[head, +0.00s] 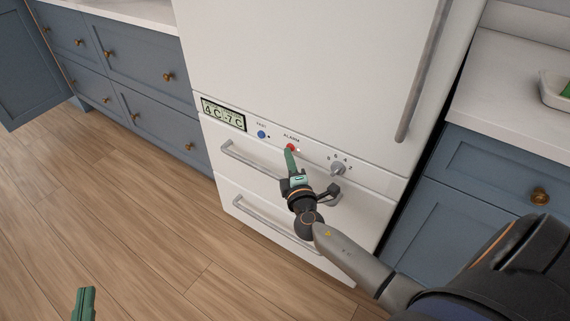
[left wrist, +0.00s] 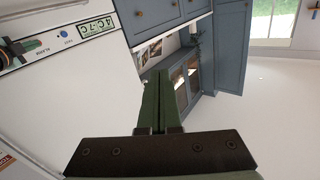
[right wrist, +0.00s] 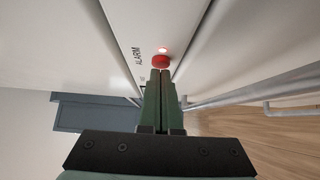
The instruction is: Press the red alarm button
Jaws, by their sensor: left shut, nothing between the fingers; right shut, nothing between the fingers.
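The red alarm button (head: 291,147) sits on the white fridge's control strip, under the word ALARM. It also shows in the right wrist view (right wrist: 160,62), with a small lit red-white spot just beyond it. My right gripper (head: 289,153) is shut and empty, its fingertips right at the button; in the right wrist view the tips (right wrist: 160,72) meet the button's near edge. I cannot tell whether the button is pressed in. My left gripper (head: 86,291) is shut and empty, low at the left over the floor; it also shows in the left wrist view (left wrist: 158,75).
On the strip are a display (head: 223,115) reading 4 C and -7 C, a blue button (head: 262,134) and a dial (head: 338,169). Drawer handles (head: 255,165) stick out below the strip. Blue cabinets (head: 130,60) flank the fridge. The wooden floor at left is clear.

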